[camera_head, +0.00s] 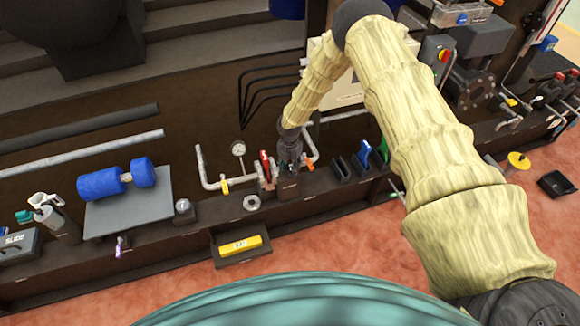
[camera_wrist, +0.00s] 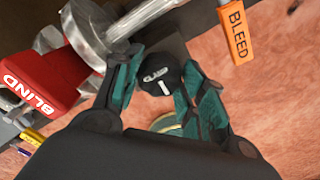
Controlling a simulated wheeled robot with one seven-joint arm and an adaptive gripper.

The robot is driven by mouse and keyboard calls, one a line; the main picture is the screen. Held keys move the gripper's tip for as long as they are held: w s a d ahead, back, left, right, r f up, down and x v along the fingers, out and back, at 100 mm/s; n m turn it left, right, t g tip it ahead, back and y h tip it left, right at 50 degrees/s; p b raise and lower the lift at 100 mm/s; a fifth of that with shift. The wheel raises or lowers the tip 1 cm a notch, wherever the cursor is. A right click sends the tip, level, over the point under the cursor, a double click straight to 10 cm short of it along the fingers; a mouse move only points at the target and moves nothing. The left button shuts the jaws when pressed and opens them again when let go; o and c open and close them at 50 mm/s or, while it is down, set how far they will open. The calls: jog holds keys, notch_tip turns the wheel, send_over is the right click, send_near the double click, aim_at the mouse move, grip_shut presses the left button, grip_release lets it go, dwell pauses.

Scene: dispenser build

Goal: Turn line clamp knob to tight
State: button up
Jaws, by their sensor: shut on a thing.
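The line clamp knob (camera_wrist: 158,74) is a round black cap with white lettering that looks like "CLAMP" and a short white pointer line. It shows in the wrist view between the teal-padded fingers of my gripper (camera_wrist: 160,88). My gripper is shut on the knob, with one finger on each side. In the head view my gripper (camera_head: 289,168) points down at the pipework on the dark bench, beside the red handle, and hides the knob. The knob's lower side and base are hidden in the wrist view.
In the wrist view a red BLIND tag (camera_wrist: 35,85) and a metal flange (camera_wrist: 92,30) lie close on the left, and an orange BLEED tag (camera_wrist: 238,32) at upper right. A pressure gauge (camera_head: 238,149) and a yellow block in a tray (camera_head: 240,246) stand nearby.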

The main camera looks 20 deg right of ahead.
jog(key=m+b, duration=0.2)
jog(key=m, duration=0.1)
jog(key=shift+f+m, duration=0.15)
jog(key=shift+m, duration=0.15)
jog(key=m+b, duration=0.1)
jog(key=m, duration=0.2)
jog(key=shift+m+b, duration=0.3)
jog(key=shift+b, duration=0.05)
jog(key=m+b, duration=0.1)
jog(key=m, duration=0.2)
jog(key=shift+m, duration=0.3)
jog(key=m, duration=0.3)
jog(key=shift+m+b, duration=0.3)
jog(key=shift+b, duration=0.1)
jog(key=m, duration=0.3)
jog(key=shift+m+b, duration=0.3)
jog(key=shift+m, duration=0.1)
jog(key=m, duration=0.3)
jog(key=shift+m, duration=0.3)
jog(key=m, duration=0.3)
jog(key=shift+b, duration=0.4)
jog(key=shift+m, duration=1.9)
